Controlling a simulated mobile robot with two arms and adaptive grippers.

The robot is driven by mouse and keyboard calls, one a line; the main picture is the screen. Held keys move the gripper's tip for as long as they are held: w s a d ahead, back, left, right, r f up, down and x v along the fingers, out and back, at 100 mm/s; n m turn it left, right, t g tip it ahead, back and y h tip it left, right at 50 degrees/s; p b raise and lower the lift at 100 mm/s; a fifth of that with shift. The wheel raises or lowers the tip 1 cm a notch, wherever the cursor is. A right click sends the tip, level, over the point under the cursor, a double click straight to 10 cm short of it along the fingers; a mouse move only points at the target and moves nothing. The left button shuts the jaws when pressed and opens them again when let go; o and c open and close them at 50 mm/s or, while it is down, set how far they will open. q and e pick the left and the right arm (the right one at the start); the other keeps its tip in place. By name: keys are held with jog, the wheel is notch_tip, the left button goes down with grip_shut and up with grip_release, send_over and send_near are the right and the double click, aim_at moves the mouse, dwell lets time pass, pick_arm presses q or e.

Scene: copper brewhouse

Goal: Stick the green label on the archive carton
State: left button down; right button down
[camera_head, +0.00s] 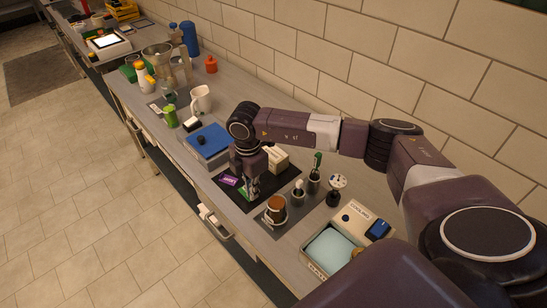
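My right gripper (250,192) points down over a black mat (281,183) on the counter. Green (243,191) shows right beside its fingertips, probably the green label. I cannot tell whether the fingers are open or shut on it. A purple label (229,180) lies on the mat just left of the gripper. A small cream carton (277,158), likely the archive carton, stands at the mat's back edge, behind and right of the gripper, partly hidden by my arm. My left gripper is not in view.
A blue-lidded box (209,141) stands close left of the mat. At right are a brown-topped cup (276,207), a holder with a green-handled tool (315,175) and an open box with pale blue contents (330,249). A white mug (201,99) stands farther back.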

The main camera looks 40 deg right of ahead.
jog(key=shift+r, duration=0.1)
dwell(0.3)
jog(key=shift+r+p, duration=1.8)
jog(key=shift+r, duration=0.7)
